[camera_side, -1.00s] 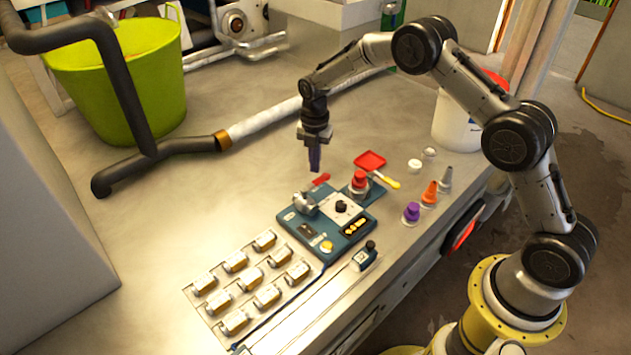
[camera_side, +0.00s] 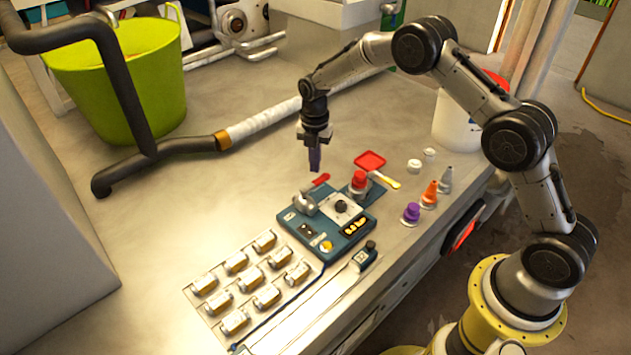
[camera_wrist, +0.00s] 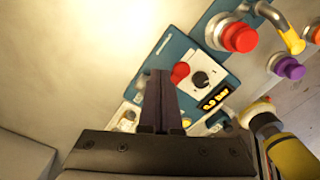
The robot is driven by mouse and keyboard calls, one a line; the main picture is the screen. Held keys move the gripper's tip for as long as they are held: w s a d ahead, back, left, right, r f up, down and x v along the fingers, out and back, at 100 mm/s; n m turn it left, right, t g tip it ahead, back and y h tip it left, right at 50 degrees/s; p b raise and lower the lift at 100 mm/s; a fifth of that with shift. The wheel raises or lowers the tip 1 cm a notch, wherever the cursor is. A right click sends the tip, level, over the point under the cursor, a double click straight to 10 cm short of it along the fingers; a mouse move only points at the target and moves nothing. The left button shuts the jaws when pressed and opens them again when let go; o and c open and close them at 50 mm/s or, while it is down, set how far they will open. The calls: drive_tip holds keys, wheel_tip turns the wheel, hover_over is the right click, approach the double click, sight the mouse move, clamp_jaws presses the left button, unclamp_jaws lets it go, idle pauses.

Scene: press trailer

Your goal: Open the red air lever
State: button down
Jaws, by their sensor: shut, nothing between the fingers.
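The red air lever (camera_side: 321,180) sticks out at the back of the blue control panel (camera_side: 352,234), beside a silver valve body (camera_side: 305,204). In the wrist view the red lever (camera_wrist: 180,73) shows just right of the fingertips, and part of the valve is hidden behind the fingers. My gripper (camera_side: 315,168) is shut and empty, pointing down just above and behind the lever; from the side view I cannot tell if it touches. In the wrist view my gripper's fingers (camera_wrist: 160,75) are together over the panel.
Several metal blocks (camera_side: 250,280) lie in front left.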

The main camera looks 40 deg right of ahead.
sight(323, 177)
idle(0.4)
drive_tip(key=shift+f, duration=0.8)
drive_tip(key=shift+s, duration=0.1)
drive_tip(key=shift+s+d, duration=0.25)
drive_tip(key=shift+s, duration=0.85)
